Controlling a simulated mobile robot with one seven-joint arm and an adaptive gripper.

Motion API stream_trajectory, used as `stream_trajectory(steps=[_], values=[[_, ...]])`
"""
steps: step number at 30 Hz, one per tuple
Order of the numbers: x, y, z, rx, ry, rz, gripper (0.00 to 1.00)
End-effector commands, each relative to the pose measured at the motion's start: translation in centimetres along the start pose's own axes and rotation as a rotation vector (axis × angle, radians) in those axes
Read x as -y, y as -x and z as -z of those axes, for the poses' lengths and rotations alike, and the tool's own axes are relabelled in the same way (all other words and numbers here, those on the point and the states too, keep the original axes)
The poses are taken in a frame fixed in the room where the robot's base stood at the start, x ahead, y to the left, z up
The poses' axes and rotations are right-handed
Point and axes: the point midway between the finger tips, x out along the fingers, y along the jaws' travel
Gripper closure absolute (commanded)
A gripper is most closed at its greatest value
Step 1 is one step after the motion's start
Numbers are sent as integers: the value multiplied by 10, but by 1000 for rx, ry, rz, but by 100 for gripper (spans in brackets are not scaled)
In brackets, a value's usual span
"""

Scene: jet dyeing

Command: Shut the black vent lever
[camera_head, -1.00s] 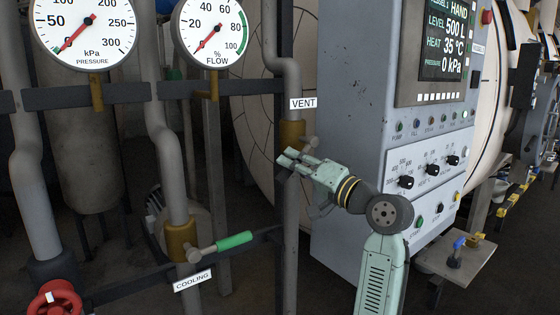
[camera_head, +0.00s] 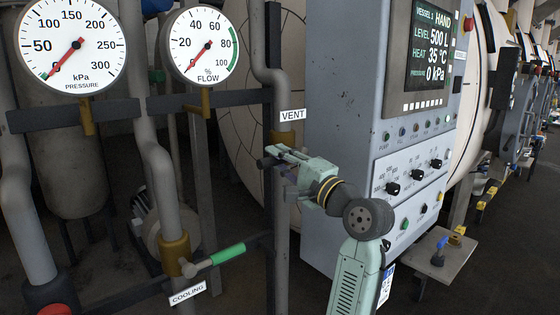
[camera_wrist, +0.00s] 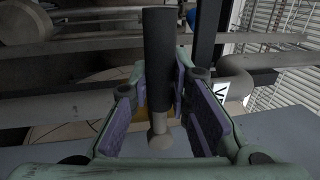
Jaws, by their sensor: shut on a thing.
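The black vent lever (camera_wrist: 158,60) runs between the fingers of my gripper (camera_wrist: 160,105) in the wrist view, with its pale rounded stem (camera_wrist: 160,135) below the black grip. In the head view my gripper (camera_head: 282,157) is closed around the lever at the vent pipe, just below the VENT label (camera_head: 291,114). The dark end of the lever (camera_head: 266,162) sticks out to the left of the fingers. The brass vent valve body (camera_head: 283,138) is partly hidden behind the gripper.
The control cabinet (camera_head: 345,110) stands close to the right of my gripper. A green-handled cooling lever (camera_head: 228,254) is lower left. The pressure gauge (camera_head: 70,45) and flow gauge (camera_head: 201,45) are at upper left. Pipes and dark crossbars fill the left side.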

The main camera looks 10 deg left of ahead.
Motion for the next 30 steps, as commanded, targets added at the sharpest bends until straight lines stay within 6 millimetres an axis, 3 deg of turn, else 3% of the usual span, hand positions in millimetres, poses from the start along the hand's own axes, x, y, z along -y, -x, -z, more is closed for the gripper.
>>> stream_trajectory(steps=[14,15,24,30], values=[[4,0,2,-8,-17,6,100],[4,0,2,-8,-17,6,82],[3,0,1,-6,-15,3,62],[2,0,1,-5,-15,1,61]])
